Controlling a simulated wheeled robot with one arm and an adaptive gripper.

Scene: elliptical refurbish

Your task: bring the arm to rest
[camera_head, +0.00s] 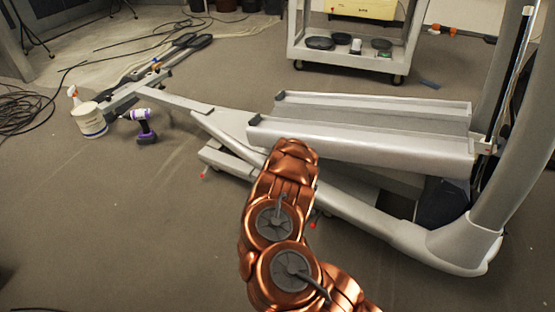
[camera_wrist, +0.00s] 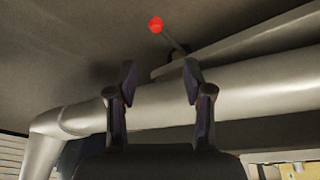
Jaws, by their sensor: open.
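My copper-coloured arm rises from the bottom of the head view and bends toward the elliptical machine (camera_head: 360,125). The end of the arm and the fingers are not clear in the head view. In the wrist view, my gripper (camera_wrist: 160,82) is open, with its two dark fingers apart and nothing between them. A thick grey tube (camera_wrist: 250,88) of the machine runs across behind the fingers. A red-tipped lever (camera_wrist: 156,24) shows beyond the fingertips. I cannot tell whether the fingers touch the tube.
Cables (camera_head: 25,112) lie at far left. A wheeled cart (camera_head: 345,60) stands at the back. The floor at lower left is clear.

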